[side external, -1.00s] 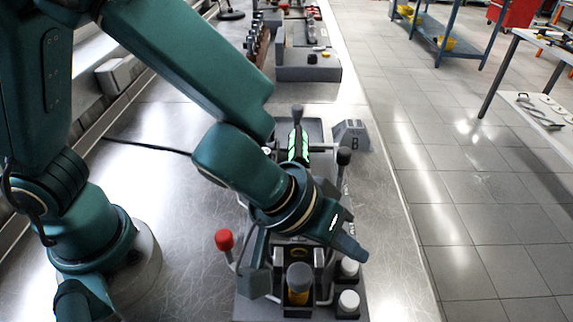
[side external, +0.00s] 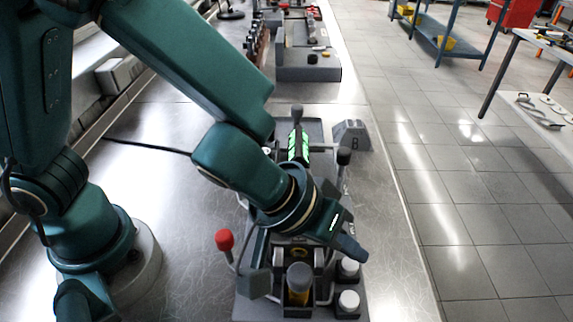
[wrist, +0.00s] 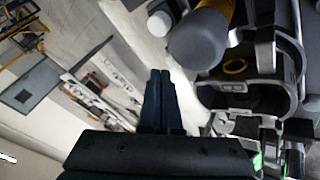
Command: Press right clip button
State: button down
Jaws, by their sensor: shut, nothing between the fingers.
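The engine fixture (side external: 272,311) stands on the metal bench under my gripper. Two white-capped round buttons (side external: 348,300) sit on dark blocks at its right near corner; a white cap also shows in the wrist view (wrist: 159,23). I cannot tell for certain which part is the right clip button. A grey knob on a yellow stem (side external: 299,277) stands left of the white caps; it also shows in the wrist view (wrist: 197,40). My gripper (side external: 355,254) is shut and empty, above the fixture's right side near the far white cap. Its closed fingers show in the wrist view (wrist: 160,74).
A red knob (side external: 224,239) on a lever stands at the fixture's left, and a dark knob (side external: 344,155) stands at its right. A grey block marked B (side external: 352,136) is behind. Another fixture (side external: 308,70) stands farther back. The bench to the left is mostly clear.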

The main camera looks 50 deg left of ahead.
aim_at(345, 266)
jog(key=shift+f, duration=0.15)
jog(key=shift+f, duration=0.3)
jog(key=shift+f, duration=0.45)
dwell(0.8)
jog(key=shift+r, duration=0.9)
jog(key=shift+r, duration=2.5)
